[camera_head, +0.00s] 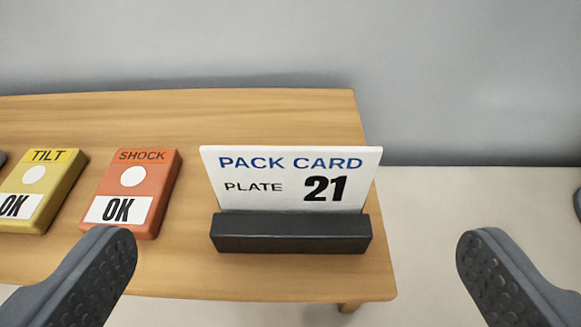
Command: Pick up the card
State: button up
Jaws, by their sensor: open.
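The white card (246,187) reads "PACK CARD PLATE 21" and stands upright, leaning slightly back, in a black holder (291,234). The holder sits near the right end of a wooden table (235,277). The card's lower edge is hidden in the holder. My gripper (297,258) is open, with one dark padded finger at the lower left and one at the lower right of the view. The card and holder show between the two fingers, and nothing is held.
An orange "SHOCK OK" block (134,178) lies left of the card, with a yellow "TILT OK" block (65,176) further left. A grey wall (450,80) stands behind the table.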

aim_at(291, 153)
jog(key=shift+x, duration=3.75)
jog(key=shift+a, duration=0.1)
jog(key=c, duration=0.9)
